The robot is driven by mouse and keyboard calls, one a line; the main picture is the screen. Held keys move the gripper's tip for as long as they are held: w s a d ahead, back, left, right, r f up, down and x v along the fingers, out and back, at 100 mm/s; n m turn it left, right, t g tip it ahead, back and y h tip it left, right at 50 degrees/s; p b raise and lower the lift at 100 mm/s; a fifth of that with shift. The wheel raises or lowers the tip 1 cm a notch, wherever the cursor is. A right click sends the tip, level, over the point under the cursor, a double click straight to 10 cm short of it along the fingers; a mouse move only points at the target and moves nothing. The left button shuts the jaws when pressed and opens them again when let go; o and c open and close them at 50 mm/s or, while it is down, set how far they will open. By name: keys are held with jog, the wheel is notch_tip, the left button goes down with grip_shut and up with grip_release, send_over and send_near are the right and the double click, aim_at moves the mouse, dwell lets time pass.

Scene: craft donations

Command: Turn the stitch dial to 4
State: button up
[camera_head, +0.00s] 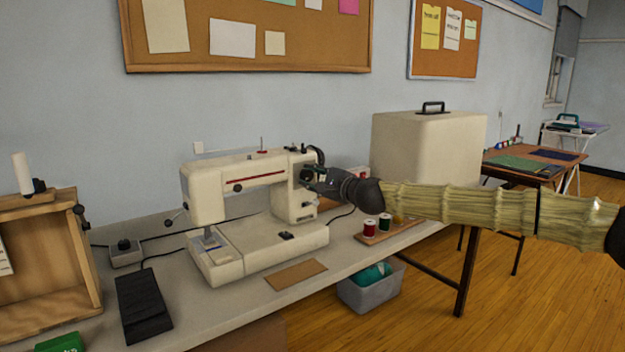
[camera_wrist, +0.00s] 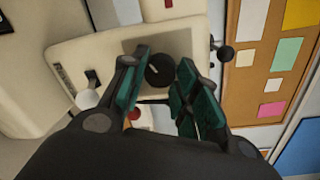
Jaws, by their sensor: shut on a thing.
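The cream sewing machine (camera_head: 232,178) stands on the table, its upright column at the right. The stitch dial (camera_wrist: 159,71) is a round black knob with a pale mark on the column's face, seen in the wrist view. Its numbers are too small to read. My gripper (camera_head: 314,178) reaches in from the right against the column. In the wrist view its green-padded fingers (camera_wrist: 163,64) sit on either side of the dial, shut on it. In the head view the gripper hides most of the dial.
A cream case (camera_head: 430,150) stands behind my arm. A wooden tray with thread spools (camera_head: 371,229) lies below it. A black foot pedal (camera_head: 143,304) and a brown card (camera_head: 296,274) lie in front of the machine. A wooden box (camera_head: 40,260) stands at the left.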

jog(key=shift+d+f, duration=0.1)
jog(key=o, duration=1)
jog(key=v, duration=1.2)
